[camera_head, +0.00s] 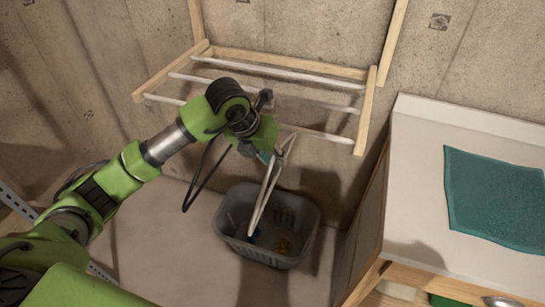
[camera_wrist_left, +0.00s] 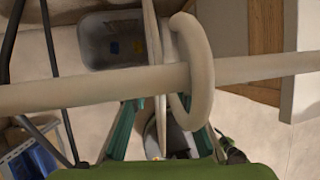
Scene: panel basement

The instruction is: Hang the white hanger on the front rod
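The white hanger (camera_head: 262,200) hangs below the rack's front rod (camera_head: 325,135), tilted, above the grey basket. In the left wrist view its hook (camera_wrist_left: 200,65) passes over the near side of the rod (camera_wrist_left: 90,90), and its body lies behind the rod. My left gripper (camera_head: 268,152) is just below the front rod, beside the upper part of the hanger. In the left wrist view its teal fingers (camera_wrist_left: 162,128) stand apart, with a thin pale part of the hanger between them. My right gripper is not in view.
A black hanger (camera_head: 198,178) hangs to the left of my gripper. Two more rods (camera_head: 300,76) run behind the front one. The grey basket (camera_head: 240,249) stands below with small items inside. A white counter (camera_head: 420,190) with a teal cloth (camera_head: 495,195) stands right.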

